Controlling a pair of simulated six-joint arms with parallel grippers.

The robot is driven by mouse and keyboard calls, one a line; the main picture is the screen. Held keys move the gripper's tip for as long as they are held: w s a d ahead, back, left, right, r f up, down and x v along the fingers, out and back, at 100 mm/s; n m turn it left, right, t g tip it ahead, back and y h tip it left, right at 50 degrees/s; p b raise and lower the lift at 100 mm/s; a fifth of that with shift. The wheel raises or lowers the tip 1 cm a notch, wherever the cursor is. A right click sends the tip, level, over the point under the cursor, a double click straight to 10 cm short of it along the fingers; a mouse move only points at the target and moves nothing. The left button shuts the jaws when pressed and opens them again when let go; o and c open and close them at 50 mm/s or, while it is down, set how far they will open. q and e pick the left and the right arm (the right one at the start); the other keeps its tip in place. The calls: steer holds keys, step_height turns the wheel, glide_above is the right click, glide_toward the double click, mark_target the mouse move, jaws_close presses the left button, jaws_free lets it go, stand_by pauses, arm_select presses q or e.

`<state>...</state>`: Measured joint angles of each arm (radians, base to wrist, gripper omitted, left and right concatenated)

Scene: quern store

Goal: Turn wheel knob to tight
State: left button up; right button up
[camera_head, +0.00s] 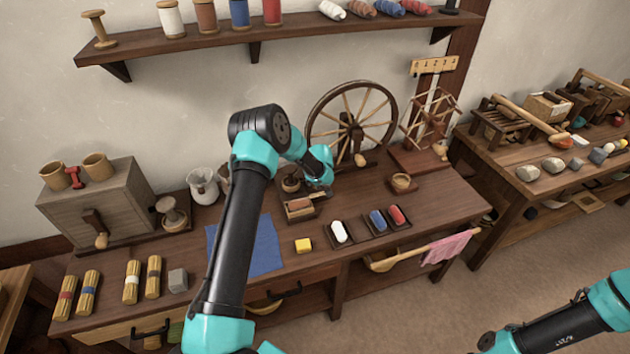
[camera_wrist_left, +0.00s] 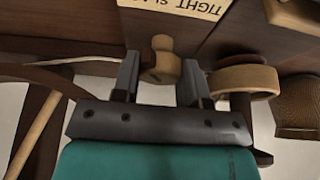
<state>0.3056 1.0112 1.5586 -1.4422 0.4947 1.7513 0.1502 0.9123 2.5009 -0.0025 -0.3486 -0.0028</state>
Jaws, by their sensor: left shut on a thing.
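The wooden knob (camera_wrist_left: 163,62) sits on a dark wooden block in the left wrist view. A pale label (camera_wrist_left: 182,6) beside it reads TIGHT and part of a second word, upside down. My left gripper (camera_wrist_left: 160,82) is shut on the knob, one finger on each side. In the head view my left gripper (camera_head: 318,184) is at the left of the spinning wheel (camera_head: 352,122), low over the table; the knob is hidden there by my wrist.
A wooden reel stand (camera_head: 432,125) is right of the wheel. A round wooden piece (camera_wrist_left: 243,80) is close right of my left fingers.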

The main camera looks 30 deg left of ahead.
arm_select(q)
steer(key=m+t+h, duration=0.1)
steer(key=m, duration=0.3)
steer(key=shift+a, duration=0.1)
steer(key=shift+m+t+h, duration=0.3)
steer(key=shift+m+h, duration=0.4)
steer(key=shift+m, duration=1.6)
steer(key=o, duration=0.9)
steer(key=shift+r, duration=0.1)
steer(key=a+v, duration=0.1)
steer(key=v, duration=1.6)
steer(key=shift+r+h, duration=0.2)
steer(key=shift+h, duration=0.1)
steer(key=shift+s+d, duration=0.1)
steer(key=shift+c, duration=0.3)
